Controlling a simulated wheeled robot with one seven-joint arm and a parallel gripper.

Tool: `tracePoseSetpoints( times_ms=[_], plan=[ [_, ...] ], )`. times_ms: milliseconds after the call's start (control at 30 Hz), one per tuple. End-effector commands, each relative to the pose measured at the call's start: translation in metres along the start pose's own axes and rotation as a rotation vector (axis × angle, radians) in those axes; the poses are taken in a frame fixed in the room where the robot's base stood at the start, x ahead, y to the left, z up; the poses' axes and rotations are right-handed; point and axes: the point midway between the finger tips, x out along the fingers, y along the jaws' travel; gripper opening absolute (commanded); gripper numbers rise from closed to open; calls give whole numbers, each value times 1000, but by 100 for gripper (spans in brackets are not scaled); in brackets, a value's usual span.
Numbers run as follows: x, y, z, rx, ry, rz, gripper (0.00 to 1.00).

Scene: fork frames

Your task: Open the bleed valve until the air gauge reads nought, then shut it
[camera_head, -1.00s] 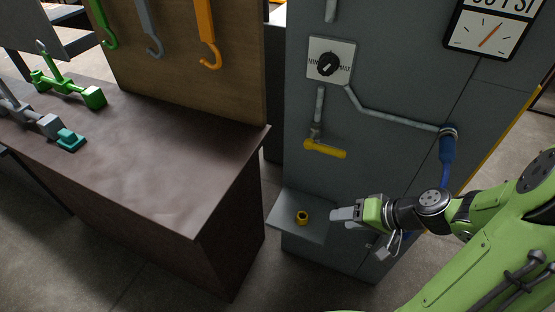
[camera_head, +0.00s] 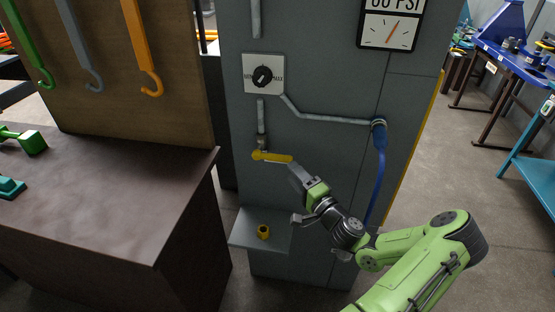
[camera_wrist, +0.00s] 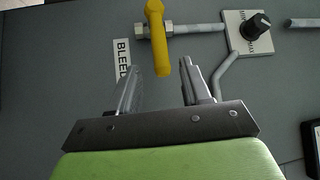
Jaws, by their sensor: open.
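The bleed valve's yellow lever (camera_head: 272,157) sits on the grey panel below a vertical pipe. It lies nearly level, crosswise to the pipe. My gripper (camera_head: 296,173) is open and empty, just below and right of the lever's free end. In the wrist view, the lever (camera_wrist: 156,38) reaches down toward the gap between my open fingers (camera_wrist: 160,82); I cannot tell its depth relative to the fingertips. A "BLEED" label (camera_wrist: 122,60) is partly hidden by a finger. The air gauge (camera_head: 391,30) has an orange needle leaning up and right, off the vertical; its PSI heading is cut off.
A MIN/MAX knob (camera_head: 262,76) is above the lever. A blue hose (camera_head: 378,170) hangs right of it. A small shelf (camera_head: 246,236) with a yellow ring-like part (camera_head: 263,232) juts out below. A brown bench (camera_head: 100,190) stands at left. Floor at right is open.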

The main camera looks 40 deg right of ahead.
Motion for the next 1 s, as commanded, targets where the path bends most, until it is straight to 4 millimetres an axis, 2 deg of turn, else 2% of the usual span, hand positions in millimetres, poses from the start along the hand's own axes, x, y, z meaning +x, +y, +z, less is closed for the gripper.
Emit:
tracePoseSetpoints(
  times_ms=[100,300,433,667,900,967,1000],
  plan=[
    [32,-1,1,-4,-3,-3,48],
    [68,0,1,-2,-2,-1,48],
    [78,0,1,-1,-2,0,48],
    [78,0,0,0,-2,1,48],
    [78,0,0,0,-2,1,11],
    [78,0,0,0,-2,1,2],
    [78,0,0,0,-2,1,0]
  ],
)
